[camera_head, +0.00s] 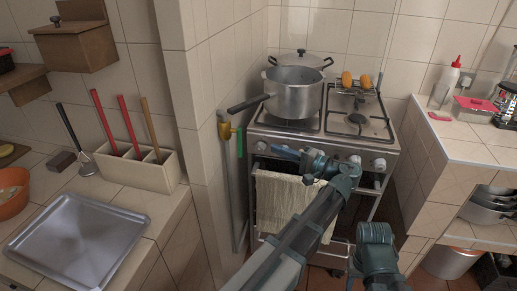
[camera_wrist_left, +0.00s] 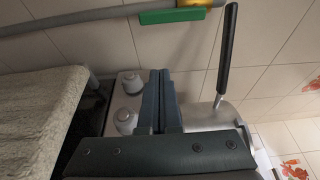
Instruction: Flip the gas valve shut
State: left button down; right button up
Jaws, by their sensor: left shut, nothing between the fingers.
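The gas valve has a yellow body (camera_head: 224,130) on a grey pipe on the tiled wall, left of the stove. Its green handle (camera_head: 239,142) points down, roughly in line with the pipe. In the left wrist view the green handle (camera_wrist_left: 172,16) lies along the pipe at the top edge, and the yellow body is partly cut off. My left gripper (camera_head: 284,152) is in front of the stove, right of the handle and apart from it. In the left wrist view its fingers (camera_wrist_left: 160,75) are shut together with nothing between them. My right gripper's fingers do not show.
A pot (camera_head: 294,94) stands on the stove (camera_head: 340,140), its long black handle (camera_head: 248,104) reaching left above the valve. Stove knobs and a towel (camera_head: 283,205) hanging on the front are close to my left arm. A wooden utensil box (camera_head: 140,172) stands on the left counter.

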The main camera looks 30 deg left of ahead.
aim_at(240, 143)
pick_arm(q)
jog(key=s+a, duration=0.3)
jog(key=a, duration=0.6)
